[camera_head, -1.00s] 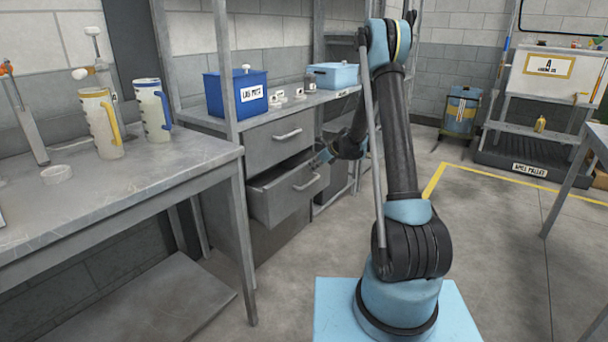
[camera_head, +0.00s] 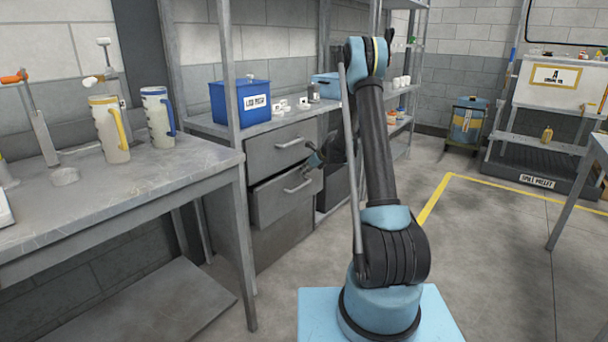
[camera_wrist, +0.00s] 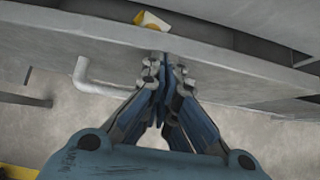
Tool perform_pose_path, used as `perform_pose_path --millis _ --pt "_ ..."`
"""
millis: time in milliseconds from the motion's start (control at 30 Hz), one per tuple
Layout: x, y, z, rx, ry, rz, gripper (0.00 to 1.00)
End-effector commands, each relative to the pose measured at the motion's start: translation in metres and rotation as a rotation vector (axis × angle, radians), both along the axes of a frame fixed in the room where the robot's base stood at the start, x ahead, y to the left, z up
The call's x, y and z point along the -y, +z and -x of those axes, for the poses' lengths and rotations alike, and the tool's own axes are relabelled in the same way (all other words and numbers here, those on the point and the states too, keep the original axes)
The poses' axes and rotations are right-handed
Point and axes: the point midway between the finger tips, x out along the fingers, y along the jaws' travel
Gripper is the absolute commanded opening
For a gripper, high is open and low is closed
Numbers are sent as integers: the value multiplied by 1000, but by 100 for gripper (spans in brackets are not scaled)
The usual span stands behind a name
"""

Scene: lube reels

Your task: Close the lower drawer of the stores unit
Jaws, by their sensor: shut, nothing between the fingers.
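The stores unit has a grey upper drawer (camera_head: 262,146), which looks shut, and a grey lower drawer (camera_head: 270,203) below it. The lower drawer front stands out a little, with a narrow dark gap above it. Its bar handle (camera_head: 299,186) also shows in the wrist view (camera_wrist: 97,86), left of my fingers. My gripper (camera_head: 314,161) is at the right end of the lower drawer front. In the wrist view my gripper (camera_wrist: 165,66) is shut and empty, its tips at the drawer front; I cannot tell if they touch.
A blue bin (camera_head: 240,103) and small items stand on the unit's top. A workbench (camera_head: 150,181) with two jugs is at the left. A shelf rack (camera_head: 400,120) stands behind my arm. The floor to the right is open up to the yellow line (camera_head: 436,203).

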Motion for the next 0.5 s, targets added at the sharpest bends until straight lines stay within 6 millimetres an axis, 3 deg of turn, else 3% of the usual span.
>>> perform_pose_path --millis 333,500 --pt "30 -1 18 -1 -1 0 0" --pt "45 20 31 -1 1 -1 0"
